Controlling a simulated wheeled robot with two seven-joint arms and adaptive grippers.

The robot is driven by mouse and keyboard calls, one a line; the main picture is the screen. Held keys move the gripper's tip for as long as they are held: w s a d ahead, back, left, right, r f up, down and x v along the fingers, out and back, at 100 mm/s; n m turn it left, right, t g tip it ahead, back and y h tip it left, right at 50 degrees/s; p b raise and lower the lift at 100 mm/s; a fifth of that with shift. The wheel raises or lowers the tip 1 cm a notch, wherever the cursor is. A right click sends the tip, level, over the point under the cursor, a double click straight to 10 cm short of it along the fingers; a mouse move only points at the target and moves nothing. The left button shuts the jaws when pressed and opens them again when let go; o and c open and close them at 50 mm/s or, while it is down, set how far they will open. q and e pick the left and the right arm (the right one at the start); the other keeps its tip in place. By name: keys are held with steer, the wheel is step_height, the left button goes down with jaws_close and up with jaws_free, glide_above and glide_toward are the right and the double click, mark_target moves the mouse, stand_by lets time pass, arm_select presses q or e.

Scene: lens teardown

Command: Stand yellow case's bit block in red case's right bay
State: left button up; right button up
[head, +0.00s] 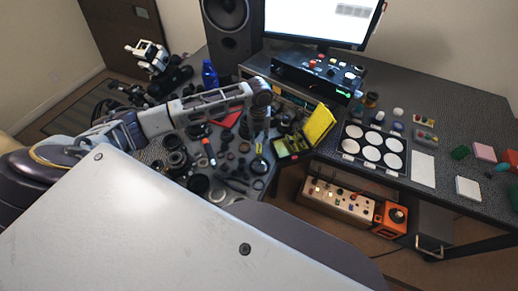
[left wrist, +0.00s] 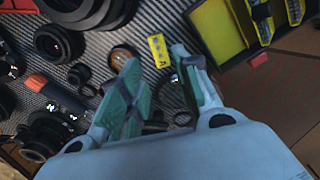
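The yellow case (head: 318,124) stands open at the table's front edge, its lid raised on the right. Its tray with dark pieces in yellow compartments shows at the top right of the left wrist view (left wrist: 235,22). My left gripper (left wrist: 156,62) is open and empty, pointing down over the mat left of the yellow case; it shows small in the head view (head: 259,136). A small yellow block with dark marks (left wrist: 158,50) lies on the mat beyond the fingertips; I cannot tell whether it is the bit block. A red flat shape (head: 230,118), perhaps the red case, is partly behind my left arm.
Lens rings and barrels (head: 173,143) crowd the mat left of the gripper. An orange-handled tool (left wrist: 55,95) lies among them. A monitor (head: 325,20) and a black control box (head: 318,72) stand behind.

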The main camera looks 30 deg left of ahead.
mark_target(259, 147)
arm_select(q)
steer(key=shift+f, duration=1.35)
steer(key=f, duration=0.3)
steer(key=shift+w+f, duration=0.15)
steer(key=shift+w, duration=0.05)
steer(key=shift+f, duration=0.55)
arm_select(e)
steer(key=shift+s+a+r, duration=0.1)
steer(key=shift+a+r, duration=0.05)
steer(key=shift+r, duration=0.05)
arm_select(q)
steer(key=shift+c, duration=0.2)
